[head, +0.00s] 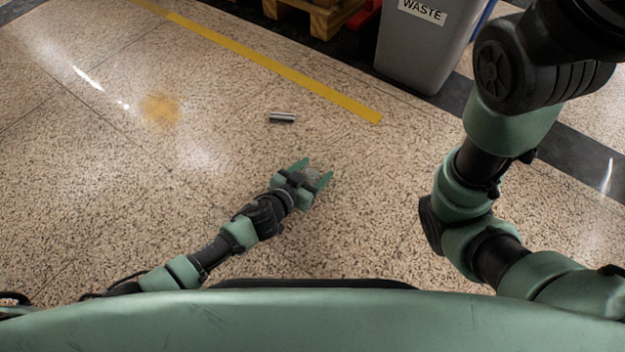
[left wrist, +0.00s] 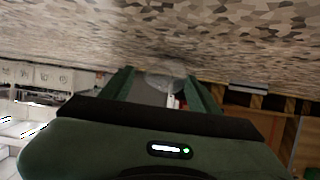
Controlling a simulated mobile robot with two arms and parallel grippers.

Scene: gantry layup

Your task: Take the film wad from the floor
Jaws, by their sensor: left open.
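The film wad (head: 311,174) is a small, pale, translucent crumple. In the head view it shows between the two green fingers of my left gripper (head: 318,167), low over the speckled floor. The left wrist view also shows the wad (left wrist: 166,80) between the fingertips of the left gripper (left wrist: 159,78), against the floor, which is at the top of that picture. The fingers are open, one on each side of the wad; I cannot tell whether either touches it. My right arm shows at the right, but its gripper is out of view.
A short silver and dark cylinder (head: 282,117) lies on the floor beyond the left gripper. A yellow floor line (head: 275,72) runs behind it. A grey waste bin (head: 425,45) and a wooden pallet (head: 318,14) stand at the back. The floor at left is clear, with an orange-brown stain (head: 160,108).

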